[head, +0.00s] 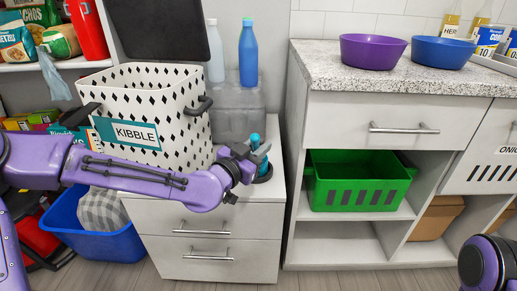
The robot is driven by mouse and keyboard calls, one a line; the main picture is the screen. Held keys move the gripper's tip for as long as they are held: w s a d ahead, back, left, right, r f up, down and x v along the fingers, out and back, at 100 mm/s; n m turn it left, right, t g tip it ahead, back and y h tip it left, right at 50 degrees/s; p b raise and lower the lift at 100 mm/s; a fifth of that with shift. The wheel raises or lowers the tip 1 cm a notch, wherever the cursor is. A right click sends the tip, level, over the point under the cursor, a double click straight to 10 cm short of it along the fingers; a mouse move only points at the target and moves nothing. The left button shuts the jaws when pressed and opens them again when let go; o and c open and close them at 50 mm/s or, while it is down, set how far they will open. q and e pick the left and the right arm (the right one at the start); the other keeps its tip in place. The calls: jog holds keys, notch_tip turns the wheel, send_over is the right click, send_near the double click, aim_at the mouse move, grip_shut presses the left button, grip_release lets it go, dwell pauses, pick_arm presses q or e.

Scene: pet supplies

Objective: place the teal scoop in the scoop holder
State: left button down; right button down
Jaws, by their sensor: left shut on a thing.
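The teal scoop (256,142) is at the right end of my left arm, above the white drawer cabinet. My left gripper (250,160) is shut on it, and the gripper's dark fingers hide part of it. A dark round piece, which looks like the scoop holder (265,176), stands on the cabinet top right beside the gripper. The scoop is upright over or in this holder; I cannot tell whether its lower end is inside. My right gripper is not in view.
A patterned kibble bin (180,118) with its dark lid raised stands left of the gripper, behind my left arm. A grey translucent container (238,108) with bottles on top is behind. The white drawer cabinet (215,226) has little free top. A counter (400,82) stands to the right.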

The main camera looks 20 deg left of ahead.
pick_arm(q)
jog(key=shift+f, duration=0.2)
jog(key=c, duration=0.9)
grip_release()
jog(key=shift+c, duration=0.2)
jog(key=shift+r, duration=0.15)
jog(key=shift+s+a+r, duration=0.1)
jog(key=shift+s, duration=0.15)
jog(key=p+v, duration=1.1)
jog(key=p, duration=0.5)
jog(key=s+f+n+g+y, duration=0.2)
jog(key=s+f+n+g, duration=0.35)
jog(key=f, duration=0.85)
jog(key=s+a+f+n+g+y, duration=0.3)
jog(key=s+a+f+g, duration=0.1)
jog(key=s, duration=0.6)
jog(key=s+a+f+n+g+y, duration=0.3)
jog(key=s+a+f+n+g, duration=0.1)
jog(key=s+f, duration=0.4)
jog(key=shift+s+a+f+y, duration=0.35)
jog(key=shift+s+a, duration=0.55)
jog(key=shift+s, duration=0.3)
